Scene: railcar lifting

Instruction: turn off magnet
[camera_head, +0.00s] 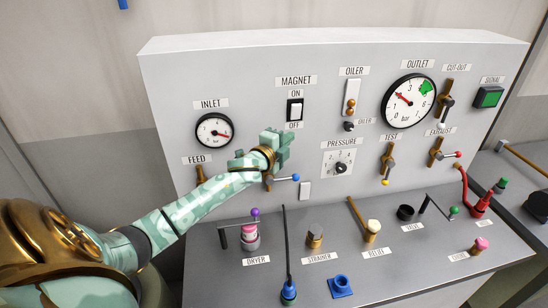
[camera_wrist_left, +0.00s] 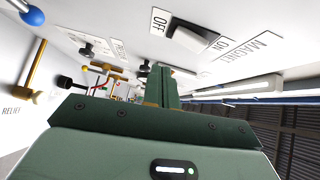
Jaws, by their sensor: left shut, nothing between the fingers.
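The magnet switch (camera_head: 295,109) is a white rocker in a dark frame on the upright panel, between an ON label above and an OFF label below. It also shows close by at the top of the left wrist view (camera_wrist_left: 195,38). I cannot tell surely which way it is tipped. My left gripper (camera_head: 283,138), pale green, is just below and slightly left of the switch, under the OFF label. Its fingers are shut and empty; in the left wrist view they (camera_wrist_left: 161,84) reach forward along the panel, apart from the rocker. My right gripper is out of view.
The inlet gauge (camera_head: 214,131) is left of the switch. The oiler (camera_head: 351,98) and pressure knob (camera_head: 340,168) are to the right. Several valves stand on the lower ledge (camera_head: 215,285).

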